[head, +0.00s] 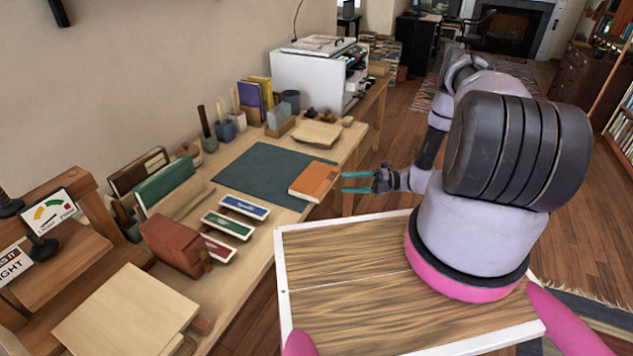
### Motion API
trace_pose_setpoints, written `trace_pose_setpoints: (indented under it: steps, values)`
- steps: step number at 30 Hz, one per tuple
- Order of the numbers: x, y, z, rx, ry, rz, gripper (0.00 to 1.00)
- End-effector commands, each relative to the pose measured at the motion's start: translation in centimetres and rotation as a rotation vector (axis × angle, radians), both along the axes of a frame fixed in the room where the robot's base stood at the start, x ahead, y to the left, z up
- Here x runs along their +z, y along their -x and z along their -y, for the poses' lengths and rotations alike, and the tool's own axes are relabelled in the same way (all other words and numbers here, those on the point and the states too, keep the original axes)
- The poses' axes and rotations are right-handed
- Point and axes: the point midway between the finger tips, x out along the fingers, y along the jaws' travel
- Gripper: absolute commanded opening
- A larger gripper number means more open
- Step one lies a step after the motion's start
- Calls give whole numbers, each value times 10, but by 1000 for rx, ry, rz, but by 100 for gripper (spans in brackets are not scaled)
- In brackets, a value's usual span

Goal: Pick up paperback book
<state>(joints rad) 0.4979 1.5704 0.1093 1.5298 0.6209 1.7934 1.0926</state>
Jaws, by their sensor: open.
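An orange-brown paperback book (314,180) lies flat at the front edge of the wooden desk, partly on the dark green mat (262,172). My gripper (345,182) is just right of the book, beyond the desk's edge, with its two teal fingers pointing left at it. The fingers are apart with a gap between them, and nothing shows between them. Whether the fingertips touch the book's edge cannot be told from this view.
Small labelled boxes (228,226), a brown leather box (175,246) and upright books (163,183) stand nearer on the desk. A wooden tray (317,133) and a white printer (318,79) are farther back. Most of the green mat is clear.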

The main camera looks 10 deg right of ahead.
Motion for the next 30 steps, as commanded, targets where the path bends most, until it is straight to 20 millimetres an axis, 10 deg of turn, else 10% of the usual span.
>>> trace_pose_setpoints:
  steps: [20,26,30]
  values:
    - [-4,-9,-53,0,1,2,62]
    - [-4,-9,-53,0,1,2,0]
    - [-3,-9,-53,0,0,2,0]
